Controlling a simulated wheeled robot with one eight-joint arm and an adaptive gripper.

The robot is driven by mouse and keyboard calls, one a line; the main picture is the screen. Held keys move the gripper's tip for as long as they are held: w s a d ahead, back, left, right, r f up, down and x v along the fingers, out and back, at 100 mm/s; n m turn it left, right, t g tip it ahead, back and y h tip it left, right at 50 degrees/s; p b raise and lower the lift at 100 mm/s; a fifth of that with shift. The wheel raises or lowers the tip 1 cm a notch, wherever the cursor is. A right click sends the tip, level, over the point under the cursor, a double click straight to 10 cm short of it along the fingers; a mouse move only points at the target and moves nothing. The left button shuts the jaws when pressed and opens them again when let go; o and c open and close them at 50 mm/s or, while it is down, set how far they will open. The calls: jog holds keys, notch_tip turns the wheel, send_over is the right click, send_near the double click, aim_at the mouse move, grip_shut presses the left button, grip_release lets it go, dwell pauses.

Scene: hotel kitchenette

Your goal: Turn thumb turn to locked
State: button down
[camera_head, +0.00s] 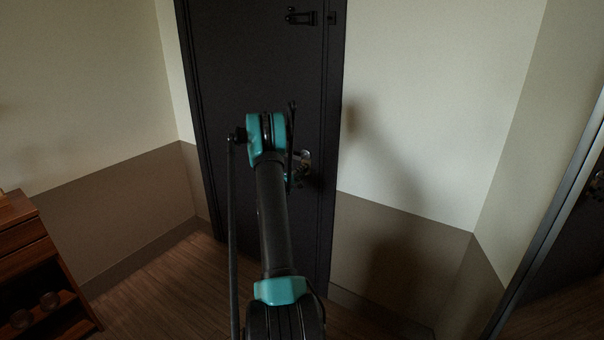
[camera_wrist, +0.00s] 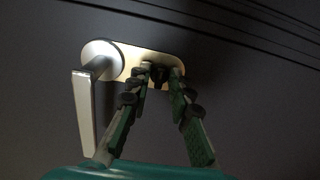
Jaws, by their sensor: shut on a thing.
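The thumb turn (camera_wrist: 159,76) is a small dark piece on a pale metal plate (camera_wrist: 135,58) on the dark door (camera_head: 240,60). In the wrist view my gripper (camera_wrist: 160,72) has its two green fingers on either side of the thumb turn, shut on it. The fingertips partly hide it, so its exact angle is hard to tell. A silver lever handle (camera_wrist: 84,105) sits on the same plate, to the left, and hangs downward. In the head view my arm hides most of the lock; a bit of metal (camera_head: 304,155) shows beside it.
A dark latch (camera_head: 300,17) is fixed high on the door. A wooden cabinet (camera_head: 30,260) with round items on a shelf stands at the left. The floor left of my arm is clear.

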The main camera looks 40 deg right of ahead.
dwell(0.3)
jog(key=c, duration=1.4)
grip_release()
jog(key=v, duration=1.2)
jog(key=shift+s+f, duration=0.1)
